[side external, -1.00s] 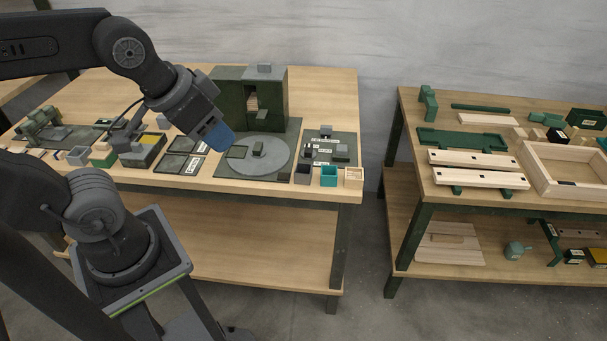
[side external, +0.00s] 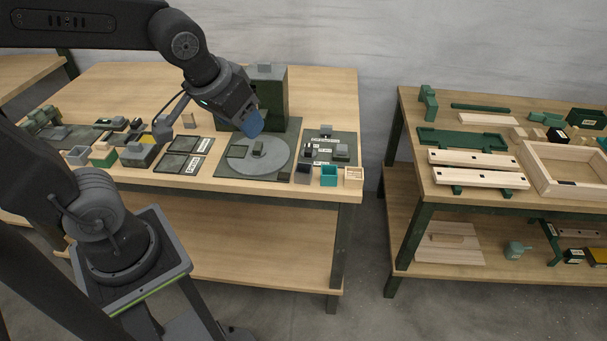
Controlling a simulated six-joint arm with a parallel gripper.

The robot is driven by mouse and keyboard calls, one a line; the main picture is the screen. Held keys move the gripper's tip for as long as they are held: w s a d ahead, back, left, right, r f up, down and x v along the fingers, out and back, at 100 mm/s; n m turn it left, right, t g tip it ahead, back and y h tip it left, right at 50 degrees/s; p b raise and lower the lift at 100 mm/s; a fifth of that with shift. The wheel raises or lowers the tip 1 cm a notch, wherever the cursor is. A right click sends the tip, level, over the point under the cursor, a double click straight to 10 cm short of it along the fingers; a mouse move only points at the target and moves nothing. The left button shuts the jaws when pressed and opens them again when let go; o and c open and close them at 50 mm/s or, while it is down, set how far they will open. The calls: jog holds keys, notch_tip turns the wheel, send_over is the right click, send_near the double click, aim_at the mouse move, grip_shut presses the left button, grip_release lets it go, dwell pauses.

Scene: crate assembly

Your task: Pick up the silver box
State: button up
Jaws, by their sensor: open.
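My gripper (side external: 250,123), with blue fingertips, hangs above the back of the round grey plate (side external: 259,157), in front of the dark green cabinet (side external: 275,95). No object shows in it, and the gap between its fingers is hard to see from this side. Several grey boxes could be the silver box, and I cannot tell which. One small grey box (side external: 303,173) stands at the table's front right, left of a teal box (side external: 329,176). My gripper is apart from both.
A wooden box (side external: 353,177) stands right of the teal box at the front edge. Dark flat trays (side external: 184,155) lie left of the round plate. A second table (side external: 430,190) with green and wooden parts stands to the right, across a gap.

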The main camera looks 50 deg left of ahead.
jog(key=w+a+f+n+y, duration=0.1)
jog(key=w+a+f+n, duration=0.15)
jog(key=w, duration=0.35)
jog(key=n+g, duration=0.2)
jog(key=n, duration=0.1)
send_near(304, 169)
jog(key=f, duration=0.2)
jog(key=shift+w+d+f+y, duration=0.1)
jog(key=shift+d+f+y, duration=0.2)
jog(key=shift+d+y, duration=0.1)
jog(key=shift+x, duration=2.9)
jog(key=shift+s+d, duration=0.1)
jog(key=shift+s, duration=0.1)
jog(key=shift+c, duration=0.2)
jog(key=c, duration=0.5)
